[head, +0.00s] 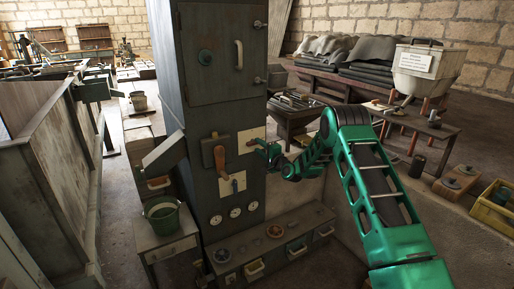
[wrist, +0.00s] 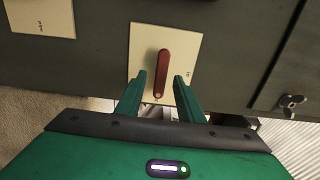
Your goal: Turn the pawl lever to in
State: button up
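A red-brown lever (wrist: 162,72) stands nearly upright on a cream plate (wrist: 142,42) in the wrist view. The small marks on the plate are too small to read, so I cannot confirm it is the pawl lever. My gripper (wrist: 160,76) is open, with one green finger on each side of the lever's lower part and a gap visible on both sides. In the head view the red lever (head: 251,142) and its plate (head: 257,132) are on the right side of the grey cabinet's face, and my gripper (head: 259,147) is close in front of it.
A low drawer bench (head: 275,240) runs below. A green bucket (head: 161,214) stands left. A metal latch (wrist: 291,101) is at right in the wrist view.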

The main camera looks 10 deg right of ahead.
aim_at(254, 142)
jog(key=shift+x, duration=1.45)
grip_shut()
